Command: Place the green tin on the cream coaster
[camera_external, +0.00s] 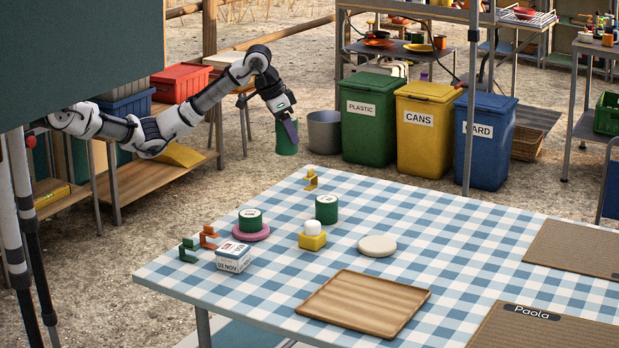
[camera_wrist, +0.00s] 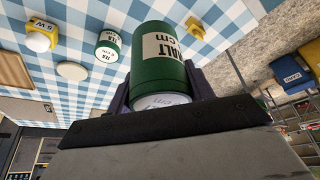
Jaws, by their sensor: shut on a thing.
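A green tin (camera_external: 286,139) is held in my gripper (camera_external: 287,126), in the air beyond the far left edge of the table. In the wrist view the held tin (camera_wrist: 158,50) is between the two fingers of my gripper (camera_wrist: 160,88), with a white label partly readable as "ALT". The cream coaster (camera_external: 377,246) lies bare on the checked tablecloth, well below and to the right of my gripper. It also shows in the wrist view (camera_wrist: 72,70). A second green tin (camera_external: 326,209) stands on the cloth, and a third (camera_external: 250,220) sits on a pink coaster (camera_external: 252,233).
A yellow block with a white top (camera_external: 312,236) stands left of the cream coaster. A wooden tray (camera_external: 364,303) lies in front of it. A date block (camera_external: 233,257) and small clips (camera_external: 208,237) are at left.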

